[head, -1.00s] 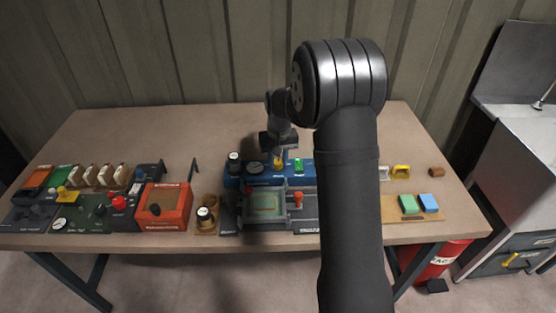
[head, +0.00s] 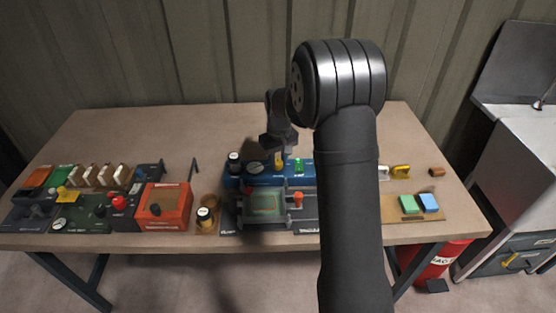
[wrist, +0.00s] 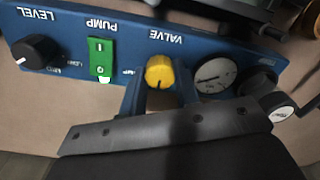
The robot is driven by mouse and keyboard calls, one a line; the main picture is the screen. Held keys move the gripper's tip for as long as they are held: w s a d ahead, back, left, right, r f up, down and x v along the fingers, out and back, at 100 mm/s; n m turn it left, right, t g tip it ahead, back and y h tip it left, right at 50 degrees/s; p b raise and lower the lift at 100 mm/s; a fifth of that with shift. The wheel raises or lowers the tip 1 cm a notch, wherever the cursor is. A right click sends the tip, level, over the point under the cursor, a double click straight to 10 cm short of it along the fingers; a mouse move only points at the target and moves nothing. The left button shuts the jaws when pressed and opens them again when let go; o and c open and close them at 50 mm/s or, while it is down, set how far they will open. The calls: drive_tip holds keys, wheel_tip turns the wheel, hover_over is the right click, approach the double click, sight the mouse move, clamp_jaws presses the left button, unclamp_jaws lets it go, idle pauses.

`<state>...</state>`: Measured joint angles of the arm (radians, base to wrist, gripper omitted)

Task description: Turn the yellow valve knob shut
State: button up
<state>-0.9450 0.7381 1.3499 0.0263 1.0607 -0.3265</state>
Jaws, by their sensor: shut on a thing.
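The yellow valve knob (wrist: 160,72) is on the blue panel (wrist: 70,22), under the word VALVE, which reads upside down in the wrist view. A dark pointer line shows on the knob's face. In the head view the knob (head: 280,163) shows small, right below my gripper (head: 279,158). My gripper (wrist: 160,92) is shut on the knob from above; its dark body fills the bottom of the wrist view and hides part of the fingers. How far the knob is turned I cannot tell.
On the same panel, a green pump switch (wrist: 101,58) and a black level knob (wrist: 38,50) sit on one side of the valve, and a round gauge (wrist: 214,75) on the other. A red-orange box (head: 164,207) stands to the left on the table.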

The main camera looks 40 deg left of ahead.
sight(279, 161)
drive_tip(key=o, duration=1)
drive_tip(key=shift+c, duration=0.2)
drive_tip(key=shift+r, duration=0.1)
wheel_tip(279, 161, up, 17)
drive_tip(key=shift+w+r, duration=0.15)
drive_tip(key=shift+w, duration=0.05)
drive_tip(key=shift+d, duration=0.1)
drive_tip(key=f, duration=1.7)
drive_tip(key=shift+s+f, duration=0.2)
drive_tip(key=shift+f, duration=0.05)
